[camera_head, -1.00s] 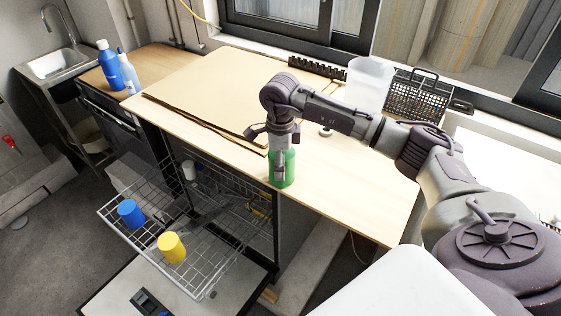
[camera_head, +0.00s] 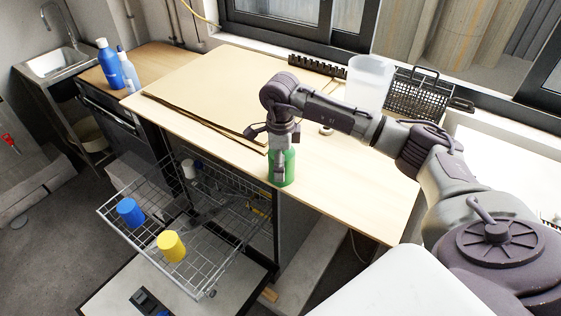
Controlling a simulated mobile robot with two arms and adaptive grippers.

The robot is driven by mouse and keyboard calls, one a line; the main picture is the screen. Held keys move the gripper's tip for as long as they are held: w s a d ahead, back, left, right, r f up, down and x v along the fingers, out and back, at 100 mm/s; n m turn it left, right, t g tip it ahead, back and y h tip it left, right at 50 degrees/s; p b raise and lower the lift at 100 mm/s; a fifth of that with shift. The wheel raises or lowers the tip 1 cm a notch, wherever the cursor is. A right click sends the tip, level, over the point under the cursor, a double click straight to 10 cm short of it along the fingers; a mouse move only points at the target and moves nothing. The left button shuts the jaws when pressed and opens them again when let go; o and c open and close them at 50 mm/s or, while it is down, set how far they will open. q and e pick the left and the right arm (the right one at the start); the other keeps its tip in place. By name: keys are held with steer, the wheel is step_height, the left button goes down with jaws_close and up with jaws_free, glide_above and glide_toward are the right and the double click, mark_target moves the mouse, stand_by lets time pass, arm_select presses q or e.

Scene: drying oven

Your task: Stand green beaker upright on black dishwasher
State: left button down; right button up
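The green beaker (camera_head: 289,168) stands upright near the front edge of the wooden top (camera_head: 350,190), above the open black dishwasher (camera_head: 277,240). My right gripper (camera_head: 280,170) points down from above at the beaker, with a finger in front of its near side. The gripper covers the beaker's upper part and middle, so I cannot tell whether the fingers press on it. My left gripper is not in view.
The pulled-out wire rack (camera_head: 190,275) holds a blue cup (camera_head: 130,212) and a yellow cup (camera_head: 171,246). Brown boards (camera_head: 210,95) lie on the top at left. A clear container (camera_head: 369,82) and a black basket (camera_head: 418,93) stand at the back. The top right of the beaker is clear.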

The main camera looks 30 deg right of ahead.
steer(key=shift+r, duration=0.2)
step_height(320, 180, up, 12)
steer(key=shift+f, duration=0.2)
stand_by(0.3)
stand_by(0.4)
